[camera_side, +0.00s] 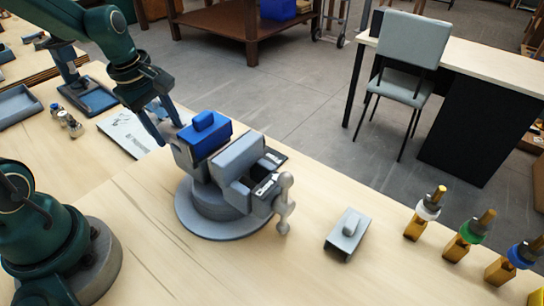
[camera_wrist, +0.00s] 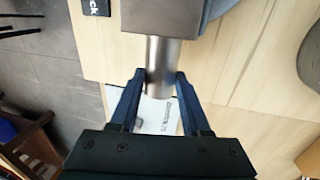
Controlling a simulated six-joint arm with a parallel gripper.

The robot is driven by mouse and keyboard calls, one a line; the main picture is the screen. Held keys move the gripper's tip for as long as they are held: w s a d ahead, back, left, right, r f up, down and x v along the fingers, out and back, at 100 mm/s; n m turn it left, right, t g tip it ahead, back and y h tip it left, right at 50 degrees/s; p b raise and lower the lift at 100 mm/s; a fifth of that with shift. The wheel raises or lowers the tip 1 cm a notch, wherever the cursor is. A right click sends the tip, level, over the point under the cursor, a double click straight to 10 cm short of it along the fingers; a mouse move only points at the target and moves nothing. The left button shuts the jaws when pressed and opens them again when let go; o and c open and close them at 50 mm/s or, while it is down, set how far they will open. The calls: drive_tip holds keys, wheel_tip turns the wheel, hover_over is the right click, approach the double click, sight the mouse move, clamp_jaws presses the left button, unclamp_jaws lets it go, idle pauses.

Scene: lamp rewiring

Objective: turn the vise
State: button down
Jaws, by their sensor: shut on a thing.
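The grey vise (camera_side: 215,197) stands upright on a round base on the wooden bench, in the middle of the side view. A blue cap with a raised tab (camera_side: 205,133) sits on its rear jaw. The vise's handle (camera_side: 284,203) is at its right end. My gripper (camera_side: 170,134) is at the vise's left rear end. In the wrist view, the two dark fingers of my gripper (camera_wrist: 159,76) are on either side of a metal cylinder (camera_wrist: 161,58) that sticks out from the vise body (camera_wrist: 165,15). The gripper is shut on this cylinder.
A printed sheet (camera_side: 124,130), a blue-grey tray (camera_side: 17,105) and small parts (camera_side: 68,122) are left. Bare bench lies in front.

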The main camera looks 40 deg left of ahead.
drive_tip(key=shift+w, duration=0.15)
drive_tip(key=shift+w+d+m+h, duration=0.15)
drive_tip(key=shift+w+m+h, duration=0.15)
drive_tip(key=shift+w+m, duration=1.35)
drive_tip(key=shift+w+d+m, duration=0.25)
drive_tip(key=shift+w+m, duration=0.15)
drive_tip(key=shift+w, duration=0.3)
drive_tip(key=shift+w+d+m, duration=0.2)
drive_tip(key=shift+w+m, duration=0.25)
drive_tip(key=shift+w, duration=0.2)
drive_tip(key=shift+w+d+m, duration=0.25)
drive_tip(key=shift+w+m, duration=0.15)
drive_tip(key=shift+w, duration=0.3)
drive_tip(key=shift+h, duration=0.3)
drive_tip(key=shift+c, duration=1.8)
unclamp_jaws()
drive_tip(key=shift+r, duration=0.1)
